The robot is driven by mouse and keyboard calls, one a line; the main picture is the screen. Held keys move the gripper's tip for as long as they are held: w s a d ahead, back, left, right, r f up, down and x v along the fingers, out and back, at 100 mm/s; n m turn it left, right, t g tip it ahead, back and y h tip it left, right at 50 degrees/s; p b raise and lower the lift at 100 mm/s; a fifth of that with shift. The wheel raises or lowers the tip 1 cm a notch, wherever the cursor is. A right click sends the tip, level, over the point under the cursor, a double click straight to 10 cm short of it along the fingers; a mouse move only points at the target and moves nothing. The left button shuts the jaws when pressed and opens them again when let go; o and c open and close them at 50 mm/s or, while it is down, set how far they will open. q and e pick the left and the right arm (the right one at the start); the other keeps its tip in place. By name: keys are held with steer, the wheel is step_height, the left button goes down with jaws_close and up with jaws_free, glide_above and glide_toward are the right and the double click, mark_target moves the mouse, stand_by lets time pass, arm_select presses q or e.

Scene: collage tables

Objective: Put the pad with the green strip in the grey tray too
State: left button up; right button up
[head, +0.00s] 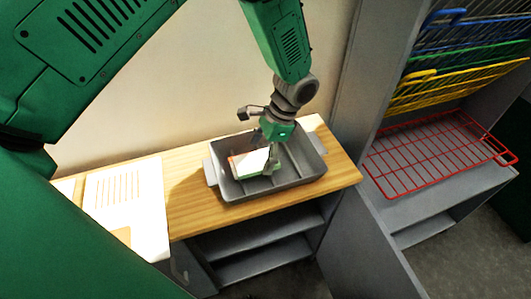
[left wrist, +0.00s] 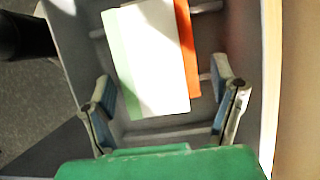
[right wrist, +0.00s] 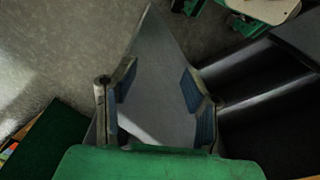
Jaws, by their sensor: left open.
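The grey tray (head: 290,183) stands on the wooden table against the wall. A white pad with a green strip (left wrist: 150,60) lies inside the tray; it also shows in the head view (head: 250,163). An orange-red strip (left wrist: 188,50) shows along its opposite edge, seemingly from a second pad mostly hidden beneath it. My left gripper (head: 266,156) is low over the tray. In the left wrist view its fingers (left wrist: 163,80) are open, with the pad's lower end between them and no clear grip on it. My right gripper (right wrist: 158,72) is open and empty, outside the head view.
White printed sheets (head: 125,200) lie on the left of the wooden table (head: 190,215). Grey shelves (head: 265,245) are below. On the right, a grey rack holds a red wire shelf (head: 430,155), with yellow (head: 430,90), green and blue ones above. Bare wood surrounds the tray.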

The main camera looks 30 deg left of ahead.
arm_select(q)
steer(key=shift+a, duration=0.2)
steer(key=shift+w+a+r, duration=0.1)
steer(key=shift+w+r, duration=0.1)
steer(key=shift+r, duration=0.1)
steer(key=v, duration=1.1)
steer(key=shift+d, duration=0.25)
